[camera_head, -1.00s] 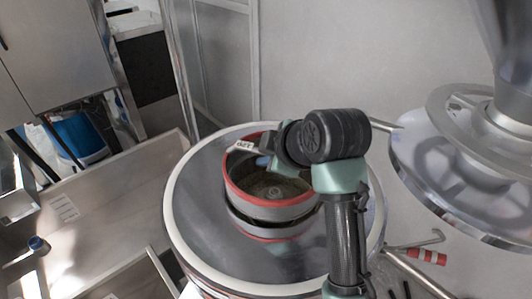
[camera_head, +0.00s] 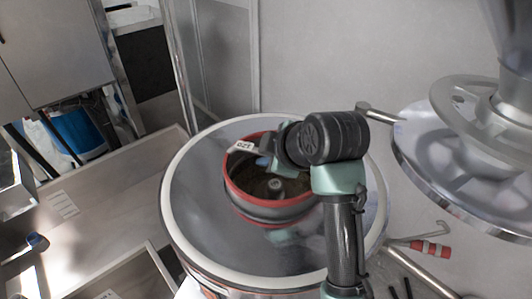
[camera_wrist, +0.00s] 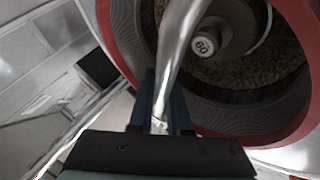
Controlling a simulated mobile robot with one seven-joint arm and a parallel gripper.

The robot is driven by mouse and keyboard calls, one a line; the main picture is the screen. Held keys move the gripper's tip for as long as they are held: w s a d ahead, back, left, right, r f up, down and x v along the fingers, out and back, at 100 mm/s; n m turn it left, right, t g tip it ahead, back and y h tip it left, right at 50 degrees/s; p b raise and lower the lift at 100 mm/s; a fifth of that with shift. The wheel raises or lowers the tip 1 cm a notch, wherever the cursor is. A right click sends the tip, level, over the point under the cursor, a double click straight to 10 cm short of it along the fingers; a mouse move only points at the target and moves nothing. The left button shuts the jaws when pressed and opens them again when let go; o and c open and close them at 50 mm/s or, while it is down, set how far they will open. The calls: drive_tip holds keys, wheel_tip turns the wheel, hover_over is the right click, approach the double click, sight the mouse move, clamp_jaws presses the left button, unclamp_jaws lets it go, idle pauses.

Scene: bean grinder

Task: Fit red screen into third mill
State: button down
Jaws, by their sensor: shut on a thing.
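The red screen (camera_head: 270,212), a grey ring with red rims and a tag reading 120, sits low at the opening in the round metal top of the mill (camera_head: 195,215). In the head view it looks roughly level, with little gap under it; full seating cannot be told. My gripper (camera_head: 263,162) is at its far rim, partly hidden by my arm. In the wrist view my gripper (camera_wrist: 160,122) is shut on a shiny metal bar that seems to belong to the screen (camera_wrist: 295,105). A central knob marked 60 (camera_wrist: 205,45) shows inside the ring above dark grounds.
A large metal hopper assembly (camera_head: 470,160) stands close on the right. Wooden counters (camera_head: 100,200) and a blue container (camera_head: 80,133) are at left. A wall stands behind the mill.

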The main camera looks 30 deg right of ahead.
drive_tip(key=shift+f+b, duration=1.6)
drive_tip(key=shift+f, duration=0.8)
drive_tip(key=shift+r, duration=0.1)
wheel_tip(320, 180, up, 7)
drive_tip(key=p, duration=0.6)
idle(0.6)
idle(1.6)
drive_tip(key=shift+f+b, duration=1.55)
drive_tip(key=shift+f, duration=1)
